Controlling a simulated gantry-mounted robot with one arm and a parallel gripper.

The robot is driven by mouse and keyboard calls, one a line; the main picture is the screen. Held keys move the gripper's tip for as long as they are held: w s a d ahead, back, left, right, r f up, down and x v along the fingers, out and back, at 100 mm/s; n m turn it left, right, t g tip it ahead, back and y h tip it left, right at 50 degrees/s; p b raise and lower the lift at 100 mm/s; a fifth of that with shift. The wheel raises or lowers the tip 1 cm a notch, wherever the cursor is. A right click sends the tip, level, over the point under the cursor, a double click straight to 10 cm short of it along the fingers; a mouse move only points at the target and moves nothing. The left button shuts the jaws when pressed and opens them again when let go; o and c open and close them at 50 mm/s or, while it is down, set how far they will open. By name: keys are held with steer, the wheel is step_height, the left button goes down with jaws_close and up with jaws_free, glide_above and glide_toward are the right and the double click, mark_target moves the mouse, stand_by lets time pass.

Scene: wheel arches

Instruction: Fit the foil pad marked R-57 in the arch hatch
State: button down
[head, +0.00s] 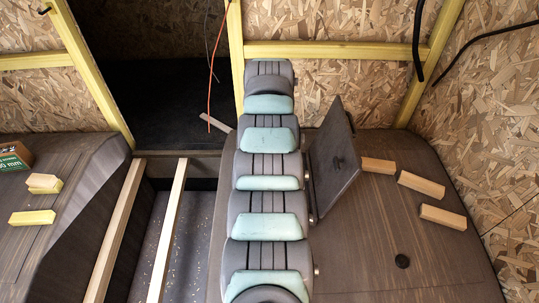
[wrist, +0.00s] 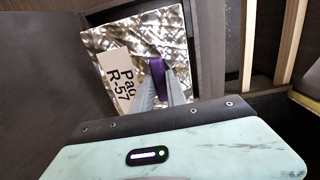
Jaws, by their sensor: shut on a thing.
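The foil pad (wrist: 104,42) is a crinkled silver square with a white label (wrist: 119,80) reading "Pad R-57" and a purple strap (wrist: 157,70). My gripper (wrist: 161,84) is shut on the strap, with its fingers over the pad's face in the wrist view. In the head view my arm hides the gripper and the pad. A dark hatch lid (head: 332,160) stands tilted open on the right wheel arch (head: 372,240), just right of my arm. The hatch opening is hidden in the head view, and I cannot tell whether the pad touches its edges.
Several wood blocks (head: 421,184) lie on the right arch. Yellow-ended blocks (head: 33,217) and a green box (head: 14,157) sit on the left arch (head: 80,190). Two pale battens (head: 167,232) run along the gap between the arches. Cables (head: 418,45) hang at the back right.

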steer(key=shift+f+b, duration=3.55)
steer(key=shift+f, duration=1.3)
step_height(320, 180, down, 3)
steer(key=b, duration=0.4)
steer(key=shift+f+b, duration=0.2)
steer(key=shift+b, duration=0.2)
steer(key=c, duration=1.3)
jaws_free()
steer(key=shift+o, duration=0.2)
steer(key=shift+r, duration=0.1)
step_height(320, 180, up, 11)
steer(key=p, duration=0.8)
steer(key=shift+p, duration=0.3)
steer(key=shift+f, duration=0.2)
